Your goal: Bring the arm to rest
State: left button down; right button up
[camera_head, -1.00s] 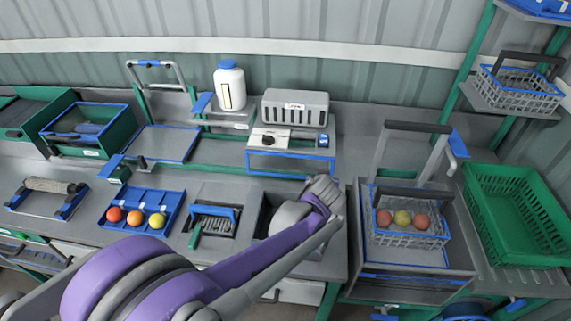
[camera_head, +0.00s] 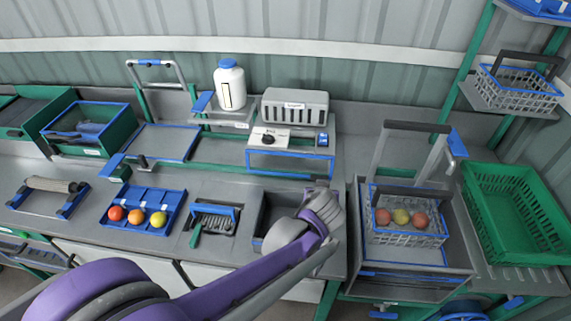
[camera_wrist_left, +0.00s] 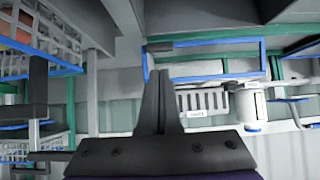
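My left arm (camera_head: 250,275), purple and grey, reaches in from the lower left of the head view. Its wrist (camera_head: 322,207) is over the right end of the workbench (camera_head: 262,184), in front of a grey bin (camera_head: 268,217) that it partly covers. In the left wrist view my left gripper (camera_wrist_left: 163,75) has its dark fingers close together, with nothing seen between them. In the head view its fingers are not clearly visible. My right gripper is in neither view.
A wire basket with several fruits (camera_head: 408,238) stands right of the wrist, beside a green crate (camera_head: 512,215). A blue tray (camera_head: 142,196) with three fruits is on the left. A grey slotted box (camera_head: 295,107) and a white bottle (camera_head: 229,85) stand behind.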

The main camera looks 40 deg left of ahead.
pick_arm(q)
jog(key=shift+s+d, duration=0.45)
jog(key=shift+s, duration=0.2)
